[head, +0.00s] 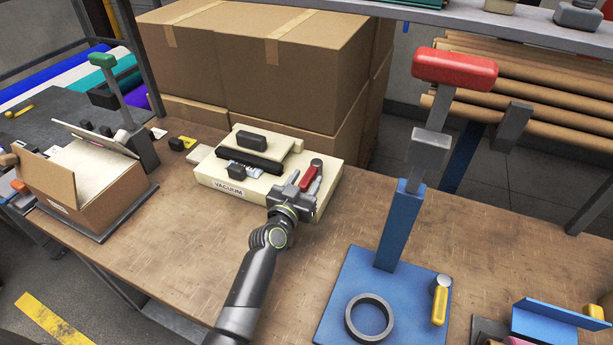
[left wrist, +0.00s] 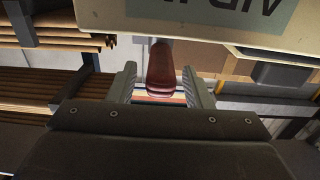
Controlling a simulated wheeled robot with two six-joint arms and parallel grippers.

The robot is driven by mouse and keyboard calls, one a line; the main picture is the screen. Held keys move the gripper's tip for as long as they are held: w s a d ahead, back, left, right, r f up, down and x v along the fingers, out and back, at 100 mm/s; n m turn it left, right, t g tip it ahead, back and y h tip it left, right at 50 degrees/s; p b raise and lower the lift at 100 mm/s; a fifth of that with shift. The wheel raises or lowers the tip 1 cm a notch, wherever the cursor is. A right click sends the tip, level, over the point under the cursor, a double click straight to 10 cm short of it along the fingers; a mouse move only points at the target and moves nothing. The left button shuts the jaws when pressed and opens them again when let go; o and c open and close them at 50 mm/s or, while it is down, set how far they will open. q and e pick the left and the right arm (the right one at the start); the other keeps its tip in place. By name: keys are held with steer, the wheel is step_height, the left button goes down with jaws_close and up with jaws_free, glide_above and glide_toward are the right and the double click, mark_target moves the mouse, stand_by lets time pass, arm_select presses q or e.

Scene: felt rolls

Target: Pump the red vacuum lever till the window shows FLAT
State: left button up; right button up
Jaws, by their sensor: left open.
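The cream vacuum machine (head: 205,170) lies on the workbench, with a VACUUM label (head: 229,188) on its front. Its red lever (head: 311,178) is on the right side, by a grey pivot. My left gripper (head: 303,186) is at the lever, its jaws open. In the left wrist view the red lever (left wrist: 160,72) stands between the two open fingers of the gripper (left wrist: 160,80), with a gap on either side. Large dark lettering on the machine (left wrist: 110,12) is cut off at the top there. I cannot make out the window's reading. My right gripper is out of view.
A blue stand (head: 402,225) with a red-topped post is to the right, with a dark ring (head: 369,318) on its base. An open carton (head: 110,195) and a green-handled press (head: 103,60) are at left. Large boxes (head: 300,60) stand behind. The bench front is mostly clear.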

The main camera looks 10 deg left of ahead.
arm_select(q)
steer(key=shift+w+d, duration=0.1)
steer(key=shift+w, duration=0.4)
steer(key=shift+c, duration=0.4)
jaws_close()
